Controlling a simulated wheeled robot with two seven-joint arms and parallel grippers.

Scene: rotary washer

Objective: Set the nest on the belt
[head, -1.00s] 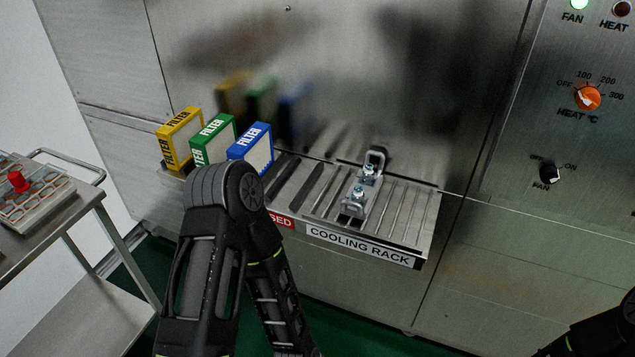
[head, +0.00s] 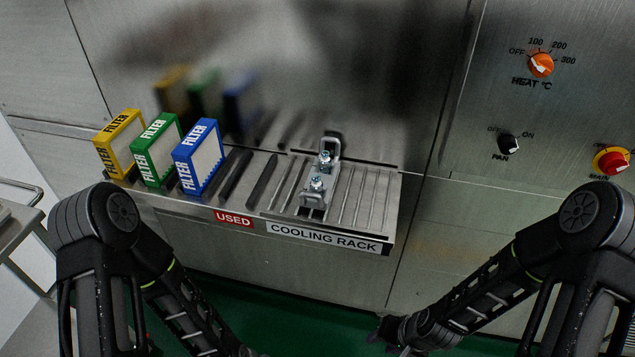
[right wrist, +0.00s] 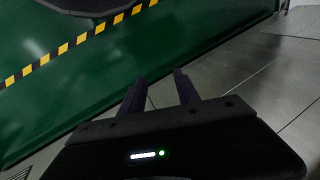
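A grey metal fixture (head: 318,185) with two bolts and an upright loop handle at its back sits on the cooling rack; it looks like the nest. No belt can be made out in these views. My right gripper (head: 388,338) is low in the head view, below and to the right of the rack, apart from the fixture. In the right wrist view its two dark fingers (right wrist: 159,82) stand apart with nothing between them, above the floor. My left arm runs down out of the bottom of the head view, and its gripper is not visible.
The slatted cooling rack (head: 376,205) juts from a steel machine wall. Yellow (head: 119,143), green (head: 155,150) and blue (head: 199,157) filter boxes stand at its left.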

